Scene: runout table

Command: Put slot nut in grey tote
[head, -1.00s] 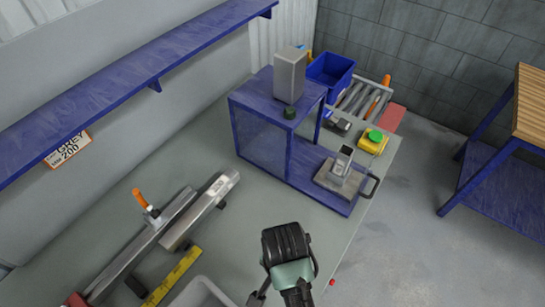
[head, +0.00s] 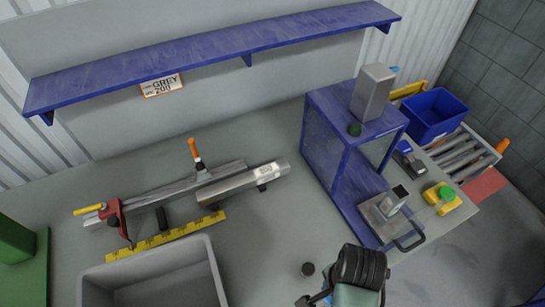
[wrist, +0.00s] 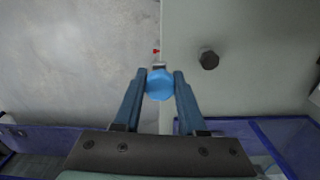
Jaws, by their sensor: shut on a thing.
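My gripper (wrist: 160,76) is shut on a small blue faceted piece (wrist: 160,86), seemingly the slot nut, with a bit of bare metal at its far side. In the wrist view it sits between both fingertips, above the table's edge with the floor to the left. In the head view my gripper (head: 318,298) is at the bottom, right of the grey tote, and the held piece cannot be made out. The grey tote (head: 150,258) stands at the bottom left, cut off by the frame, and the part of its inside that shows is empty.
A dark round knob (head: 308,269) stands on the table between tote and gripper. Behind the tote lie a yellow rule (head: 165,237) and a metal rail with a red clamp (head: 115,217). A blue stand (head: 335,165) rises at the right. A blue shelf (head: 210,55) runs along the wall.

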